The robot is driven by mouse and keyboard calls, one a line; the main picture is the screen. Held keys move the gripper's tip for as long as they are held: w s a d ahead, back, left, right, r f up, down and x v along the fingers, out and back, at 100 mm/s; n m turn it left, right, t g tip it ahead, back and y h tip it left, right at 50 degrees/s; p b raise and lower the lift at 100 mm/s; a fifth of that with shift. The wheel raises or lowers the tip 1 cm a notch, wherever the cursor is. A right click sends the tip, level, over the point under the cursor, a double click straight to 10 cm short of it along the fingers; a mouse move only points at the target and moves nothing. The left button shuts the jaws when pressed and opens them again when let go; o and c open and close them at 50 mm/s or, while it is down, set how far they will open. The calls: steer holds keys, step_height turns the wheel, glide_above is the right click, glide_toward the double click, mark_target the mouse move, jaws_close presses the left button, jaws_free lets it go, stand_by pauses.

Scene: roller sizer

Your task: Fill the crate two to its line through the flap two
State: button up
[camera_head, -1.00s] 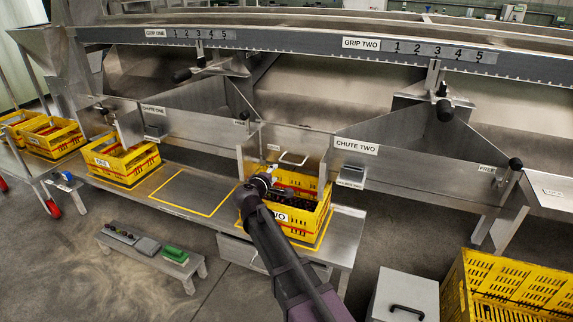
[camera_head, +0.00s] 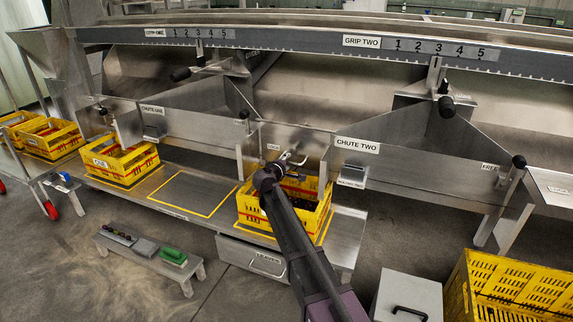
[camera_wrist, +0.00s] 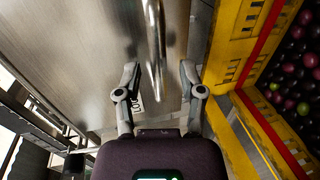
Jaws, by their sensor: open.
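Crate two (camera_head: 252,215) is a yellow crate with a red stripe, standing on the low shelf under chute two. Its wall (camera_wrist: 235,45) shows at the right in the wrist view, with dark purple and a few green round fruits (camera_wrist: 300,65) inside. I cannot tell their level against the line. Flap two (camera_head: 312,143) is a steel plate behind the crate; its bar handle (camera_wrist: 154,50) runs between my fingers in the wrist view. My gripper (camera_wrist: 158,70) is open around the handle, not closed on it. In the head view my gripper (camera_head: 281,165) partly hides handle and crate.
Crate one (camera_head: 120,162) stands at the left under chute one. An empty outlined spot (camera_head: 195,190) lies between the crates. A low bench (camera_head: 150,249) with small items is in front. A grey box (camera_head: 408,290) and a large yellow crate (camera_head: 515,285) stand at the front right.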

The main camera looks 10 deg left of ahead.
steer(key=shift+w, duration=0.1)
jaws_close()
